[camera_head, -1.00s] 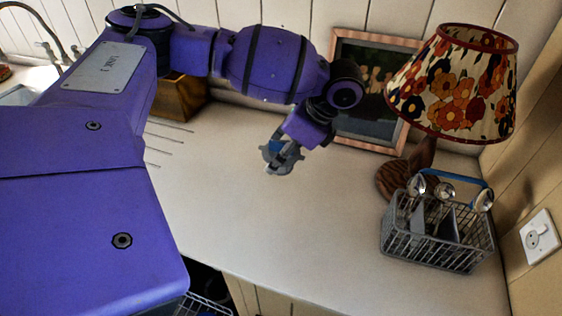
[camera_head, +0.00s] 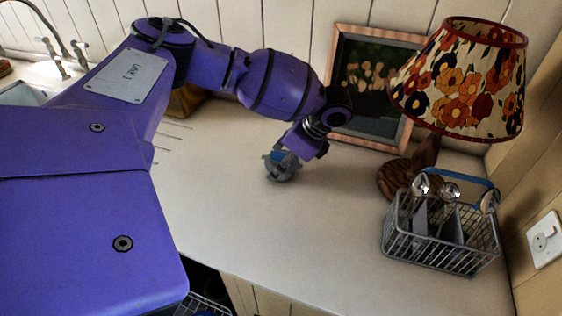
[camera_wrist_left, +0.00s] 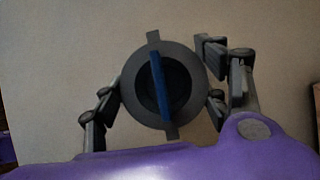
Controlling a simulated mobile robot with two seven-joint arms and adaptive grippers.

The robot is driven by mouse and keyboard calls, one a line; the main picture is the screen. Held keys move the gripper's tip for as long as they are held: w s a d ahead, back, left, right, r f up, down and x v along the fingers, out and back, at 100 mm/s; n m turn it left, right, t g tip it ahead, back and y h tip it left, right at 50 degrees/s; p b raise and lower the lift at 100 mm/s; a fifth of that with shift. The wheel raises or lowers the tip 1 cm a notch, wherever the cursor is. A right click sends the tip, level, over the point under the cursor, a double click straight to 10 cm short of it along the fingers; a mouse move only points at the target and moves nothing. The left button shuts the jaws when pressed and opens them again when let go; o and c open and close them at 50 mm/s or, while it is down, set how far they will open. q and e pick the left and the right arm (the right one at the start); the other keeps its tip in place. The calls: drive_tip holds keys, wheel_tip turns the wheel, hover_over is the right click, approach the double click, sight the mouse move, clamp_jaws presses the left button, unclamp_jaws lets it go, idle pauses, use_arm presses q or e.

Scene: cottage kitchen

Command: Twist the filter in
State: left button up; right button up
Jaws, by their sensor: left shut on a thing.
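The filter (camera_wrist_left: 185,57) is a dark grey round piece with small tabs on its rim and a blue bar across its middle. In the wrist view it faces the camera, with the bar nearly upright. My left gripper (camera_wrist_left: 160,95) has its fingers on both sides of the filter, shut on it. In the head view my left gripper (camera_head: 293,157) holds the filter (camera_head: 281,173) over the middle of the countertop. I cannot tell whether the filter touches the surface. My right gripper is in neither view.
A grey wire cutlery basket (camera_head: 440,250) with spoons stands at the right on the countertop (camera_head: 290,235). A flowered lamp (camera_head: 462,85) and a framed picture (camera_head: 350,75) stand behind. A wire rack (camera_head: 203,306) shows in a dark opening below the counter's front edge.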

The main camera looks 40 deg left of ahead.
use_arm(q)
drive_tip(key=shift+f, duration=0.1)
drive_tip(key=o, duration=1.4)
